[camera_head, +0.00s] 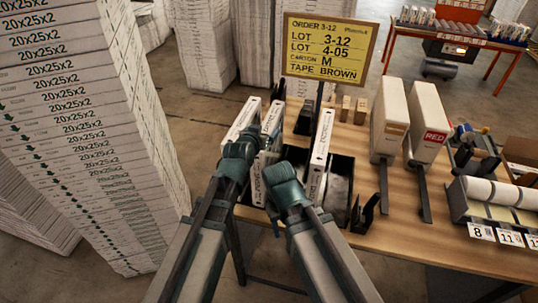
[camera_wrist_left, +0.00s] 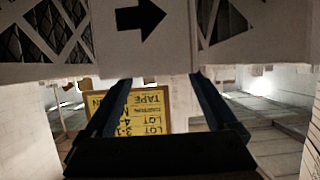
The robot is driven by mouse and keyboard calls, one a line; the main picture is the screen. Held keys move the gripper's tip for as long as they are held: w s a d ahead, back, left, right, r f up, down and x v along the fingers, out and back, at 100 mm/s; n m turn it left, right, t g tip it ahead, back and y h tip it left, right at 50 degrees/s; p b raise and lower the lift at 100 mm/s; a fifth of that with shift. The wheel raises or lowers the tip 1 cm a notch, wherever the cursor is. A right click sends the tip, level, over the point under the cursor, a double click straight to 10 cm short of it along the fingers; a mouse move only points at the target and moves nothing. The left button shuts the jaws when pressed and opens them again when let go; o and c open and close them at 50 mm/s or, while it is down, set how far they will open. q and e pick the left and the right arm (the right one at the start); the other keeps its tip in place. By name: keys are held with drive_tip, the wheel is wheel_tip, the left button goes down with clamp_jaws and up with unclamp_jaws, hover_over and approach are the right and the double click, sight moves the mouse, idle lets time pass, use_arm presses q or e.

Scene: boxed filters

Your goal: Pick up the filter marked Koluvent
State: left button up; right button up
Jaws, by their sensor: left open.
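Several narrow white filters stand on edge at the table's near left: one at the back left (camera_head: 243,120), one with a blue edge (camera_head: 272,118), one between my arms (camera_head: 259,180), and one at the right (camera_head: 320,155). Their print is too small to read, so I cannot tell which is marked Koluvent. My left gripper (camera_wrist_left: 157,82) is open. A white filter frame (camera_wrist_left: 110,48) with a black arrow and mesh windows spans the top of the left wrist view, close by its fingertips. In the head view, my right wrist is beside the filters; its fingers are hidden.
A dark bin (camera_head: 340,185) stands right of the filters. A yellow order sign (camera_head: 327,50) rises behind. Two tall cartons (camera_head: 390,120), (camera_head: 427,122) and tape rolls (camera_head: 478,190) occupy the table's right side. A tall carton stack (camera_head: 80,120) stands at left.

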sight(267, 126)
use_arm(q)
drive_tip(key=b+x, duration=0.1)
drive_tip(key=x, duration=0.4)
drive_tip(key=shift+w+d, duration=0.1)
drive_tip(key=shift+d, duration=0.05)
use_arm(e)
drive_tip(key=shift+w+d+f, duration=0.2)
drive_tip(key=shift+w+f, duration=0.05)
drive_tip(key=shift+f, duration=0.2)
drive_tip(key=shift+w+d+f, duration=0.2)
drive_tip(key=shift+f, duration=0.25)
use_arm(q)
drive_tip(key=shift+c, duration=0.2)
clamp_jaws()
